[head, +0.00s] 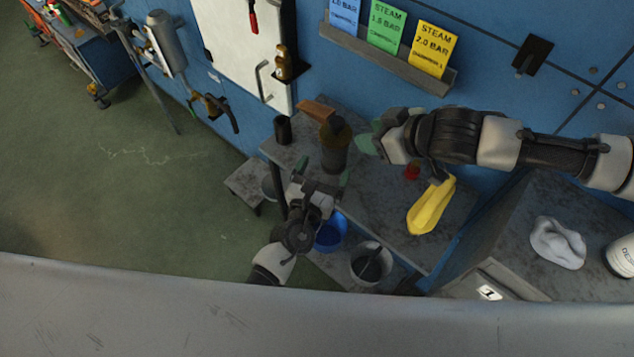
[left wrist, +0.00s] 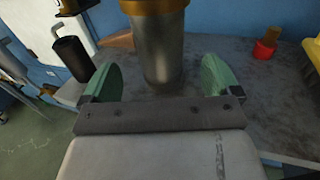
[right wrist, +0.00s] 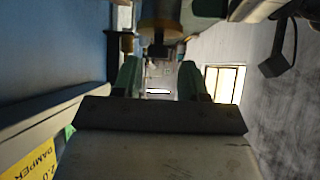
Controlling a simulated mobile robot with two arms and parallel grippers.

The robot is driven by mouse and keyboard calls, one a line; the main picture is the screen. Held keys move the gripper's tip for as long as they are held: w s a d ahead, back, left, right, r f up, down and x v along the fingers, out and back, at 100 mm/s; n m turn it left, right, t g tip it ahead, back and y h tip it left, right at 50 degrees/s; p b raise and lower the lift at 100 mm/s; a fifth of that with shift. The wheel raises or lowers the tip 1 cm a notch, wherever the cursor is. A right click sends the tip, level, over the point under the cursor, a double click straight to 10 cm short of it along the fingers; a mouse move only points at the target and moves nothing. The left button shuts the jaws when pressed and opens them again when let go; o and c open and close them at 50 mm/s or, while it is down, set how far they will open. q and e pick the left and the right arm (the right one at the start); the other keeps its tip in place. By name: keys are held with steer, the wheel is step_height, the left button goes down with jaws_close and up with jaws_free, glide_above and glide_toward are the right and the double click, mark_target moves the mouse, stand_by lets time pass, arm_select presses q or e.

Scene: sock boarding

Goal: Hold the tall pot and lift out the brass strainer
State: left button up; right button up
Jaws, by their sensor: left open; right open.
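The tall pot (head: 334,158) is a dark grey metal cylinder standing on the grey bench. The brass strainer (head: 337,133) shows as a brass-coloured top at its mouth; the part inside is hidden. My left gripper (head: 323,173) is open in front of the pot. In the left wrist view the pot (left wrist: 162,50) stands just beyond and between the green fingers, apart from both, with a brass band (left wrist: 155,5) above. My right gripper (head: 369,138) is open, level, just right of the pot's top. In the right wrist view a brass piece (right wrist: 160,28) lies beyond its fingers (right wrist: 159,80).
A black cup (head: 283,129) and a brown block (head: 317,110) stand left of and behind the pot. A blue bucket (head: 331,234) and a grey bucket (head: 371,264) are below. The blue wall is close behind.

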mark_target(330, 159)
arm_select(q)
steer(key=x, duration=0.6)
steer(key=shift+w, duration=0.35)
